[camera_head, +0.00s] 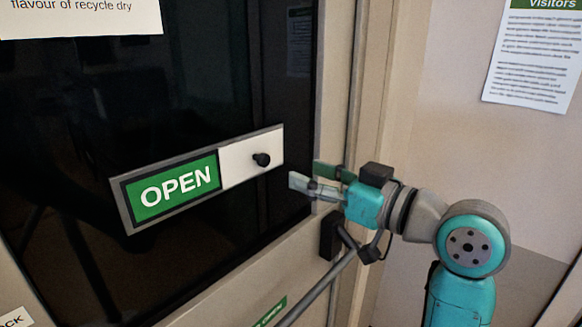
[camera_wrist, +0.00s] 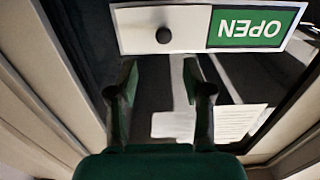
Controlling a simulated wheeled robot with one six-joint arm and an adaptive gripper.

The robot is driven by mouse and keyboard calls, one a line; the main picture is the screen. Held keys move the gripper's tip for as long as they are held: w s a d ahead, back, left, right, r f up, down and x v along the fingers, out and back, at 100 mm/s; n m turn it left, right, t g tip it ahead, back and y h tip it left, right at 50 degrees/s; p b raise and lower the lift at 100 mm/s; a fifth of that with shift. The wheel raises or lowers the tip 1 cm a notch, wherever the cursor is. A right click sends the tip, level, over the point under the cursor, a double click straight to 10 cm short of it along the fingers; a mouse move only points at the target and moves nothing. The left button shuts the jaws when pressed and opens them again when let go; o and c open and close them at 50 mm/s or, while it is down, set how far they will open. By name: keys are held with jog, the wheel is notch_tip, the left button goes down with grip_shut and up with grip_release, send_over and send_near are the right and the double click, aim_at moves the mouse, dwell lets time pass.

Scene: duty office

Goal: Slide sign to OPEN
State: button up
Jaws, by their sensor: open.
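The sliding sign (camera_head: 226,175) is mounted on a dark glass door pane, slightly tilted in the head view. Its left part shows a green OPEN panel (camera_head: 171,189), and its right part is a pale slider (camera_head: 249,160) with a black knob (camera_head: 261,160). My gripper (camera_head: 303,180) is open and empty, to the right of the knob and apart from it. In the wrist view the sign appears upside down, with the knob (camera_wrist: 164,35) ahead of my open fingers (camera_wrist: 160,80) and the OPEN panel (camera_wrist: 251,28) to the right.
A door frame (camera_head: 350,120) runs upright behind my gripper. A black bracket with a metal bar (camera_head: 318,290) lies just below it. A small green label (camera_head: 270,313) is low on the door. A Visitors notice (camera_head: 535,55) hangs on the right wall.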

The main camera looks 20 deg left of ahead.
jog(key=shift+v, duration=1.2)
jog(key=w+d+f+m+t+h, duration=0.1)
jog(key=d+f+m+t+h, duration=0.2)
jog(key=f, duration=0.6)
jog(key=w+d+f+m+t+h, duration=0.1)
jog(key=d+f+m+t, duration=0.25)
jog(key=f, duration=0.65)
jog(key=s+d+f+m+t+h, duration=0.1)
jog(key=s+d+f+m+h, duration=0.3)
jog(key=f, duration=0.4)
jog(key=s+d+f+m+t+h, duration=0.1)
jog(key=s+d+f+m+h, duration=0.1)
jog(key=s+d+f, duration=0.5)
jog(key=s+d+f+m+h, duration=0.2)
jog(key=s+d+f+h, duration=0.4)
jog(key=s+f, duration=0.55)
jog(key=s+d+r, duration=0.2)
jog(key=s, duration=0.8)
jog(key=s+d+r+n, duration=0.1)
jog(key=s+d+r, duration=0.1)
jog(key=s, duration=0.8)
jog(key=shift+g+h, duration=0.3)
jog(key=shift+g, duration=0.05)
